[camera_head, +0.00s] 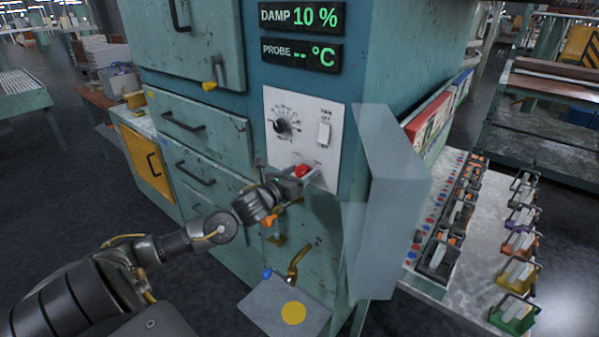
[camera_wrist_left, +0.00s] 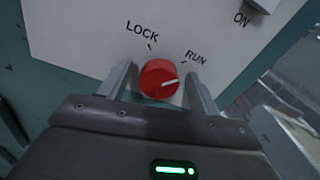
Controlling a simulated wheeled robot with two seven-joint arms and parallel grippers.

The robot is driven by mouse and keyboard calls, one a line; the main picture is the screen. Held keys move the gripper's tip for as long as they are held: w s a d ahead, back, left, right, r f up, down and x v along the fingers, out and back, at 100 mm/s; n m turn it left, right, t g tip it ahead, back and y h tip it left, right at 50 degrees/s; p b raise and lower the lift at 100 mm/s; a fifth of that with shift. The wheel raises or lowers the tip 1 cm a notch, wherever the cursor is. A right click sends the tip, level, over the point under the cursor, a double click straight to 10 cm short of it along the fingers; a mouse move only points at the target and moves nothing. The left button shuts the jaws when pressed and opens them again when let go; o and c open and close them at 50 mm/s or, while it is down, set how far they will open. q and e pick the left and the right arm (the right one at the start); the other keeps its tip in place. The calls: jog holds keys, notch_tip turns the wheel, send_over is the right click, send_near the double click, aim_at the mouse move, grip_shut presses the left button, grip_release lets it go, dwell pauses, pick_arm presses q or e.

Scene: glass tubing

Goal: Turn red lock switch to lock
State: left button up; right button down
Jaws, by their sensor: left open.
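The red lock switch (camera_head: 302,170) is a round knob low on a white control panel (camera_head: 332,172). In the left wrist view the red switch (camera_wrist_left: 157,73) carries a white pointer line aimed to the right, on the RUN side. The word LOCK is printed up and left of it, RUN up and right. My left gripper (camera_head: 303,176) is at the panel. In the left wrist view my left gripper (camera_wrist_left: 161,85) is open, one finger on each side of the knob, with gaps visible. My right gripper is not in view.
A dial (camera_head: 282,126) and a white rocker switch (camera_head: 324,134) sit higher on the panel. A translucent cover (camera_head: 393,205) stands out right of the panel. A brass tap (camera_head: 297,262) is below. A bench (camera_head: 468,220) with several coloured padlock-like items is at right.

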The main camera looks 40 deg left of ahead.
pick_arm(q)
jog(key=c, duration=1)
